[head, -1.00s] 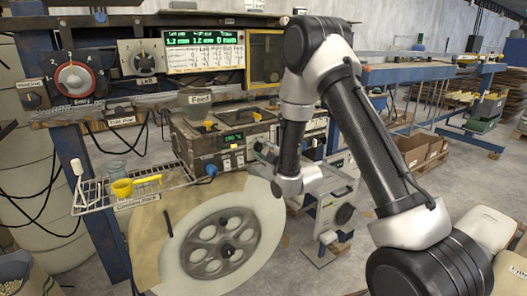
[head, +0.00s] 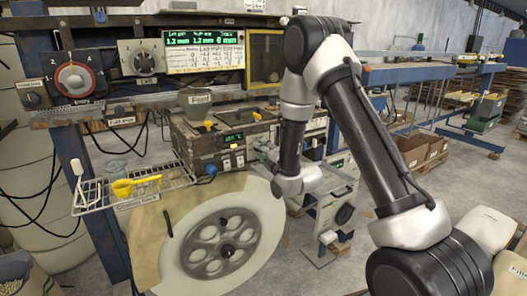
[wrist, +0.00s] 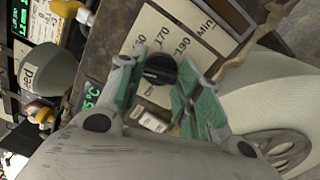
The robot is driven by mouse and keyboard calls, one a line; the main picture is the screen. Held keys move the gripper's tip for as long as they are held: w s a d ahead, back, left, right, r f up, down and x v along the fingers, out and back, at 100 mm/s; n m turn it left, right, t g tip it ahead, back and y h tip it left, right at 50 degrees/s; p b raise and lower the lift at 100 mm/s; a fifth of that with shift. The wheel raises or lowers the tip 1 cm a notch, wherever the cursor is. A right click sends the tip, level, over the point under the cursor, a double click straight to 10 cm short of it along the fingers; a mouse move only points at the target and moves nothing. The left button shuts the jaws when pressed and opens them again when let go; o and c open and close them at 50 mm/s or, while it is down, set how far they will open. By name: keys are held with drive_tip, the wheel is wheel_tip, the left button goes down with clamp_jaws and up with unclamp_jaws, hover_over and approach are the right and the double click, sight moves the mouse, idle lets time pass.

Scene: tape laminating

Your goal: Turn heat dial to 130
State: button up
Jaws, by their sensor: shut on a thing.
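In the wrist view the heat dial, a black round knob (wrist: 160,68), sits between the green-padded fingers of my gripper (wrist: 156,84), which is shut on it. A pale scale plate (wrist: 165,40) beside the dial shows 170, 190 and Min. A green temperature display (wrist: 91,96) is partly hidden by a finger; a 5 and °C show. In the head view my gripper (head: 262,155) is at the front of the heater box (head: 195,146). The dial is hidden there by my gripper. The display (head: 233,138) is lit, but its digits are too small to read surely.
A large pale wheel (head: 180,262) stands just below my gripper. A wire rack (head: 95,205) with yellow items juts out at the left.

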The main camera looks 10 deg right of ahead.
drive_tip(key=shift+f+n, duration=0.1)
drive_tip(key=shift+n, duration=0.2)
idle(0.4)
drive_tip(key=o, duration=1)
drive_tip(key=shift+o, duration=0.2)
drive_tip(key=v, duration=0.7)
drive_tip(key=shift+s, duration=0.25)
